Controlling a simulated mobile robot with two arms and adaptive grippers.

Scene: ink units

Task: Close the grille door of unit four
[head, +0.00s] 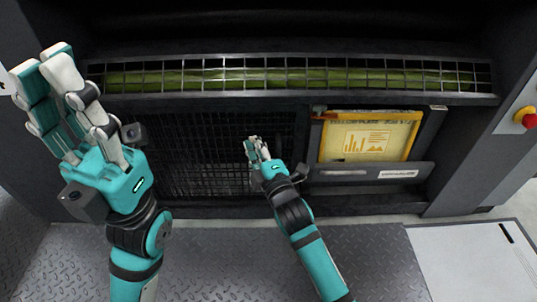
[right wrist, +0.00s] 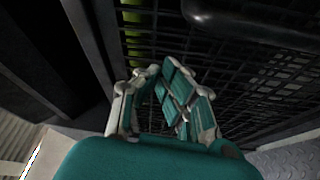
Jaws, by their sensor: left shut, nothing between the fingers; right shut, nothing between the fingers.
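A dark mesh grille door (head: 190,150) shows in the lower left of the machine front in the head view. Black mesh (right wrist: 255,85) also fills the right of the right wrist view, with a dark rounded bar (right wrist: 250,22) across its top. My right gripper (head: 256,145) is shut and empty in front of the mesh's right part; I cannot tell whether it touches. Its fingers (right wrist: 165,90) hide some mesh in the wrist view. My left gripper (head: 46,70) is shut and empty, raised at the far left. No unit number is readable, and the door's angle is unclear.
A long horizontal grille (head: 290,75) with a green roller behind it runs above. A yellow-framed panel (head: 368,137) sits in a dark holder to the right. A red button (head: 527,118) is at the far right. The tread-plate floor (head: 365,255) is clear in front.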

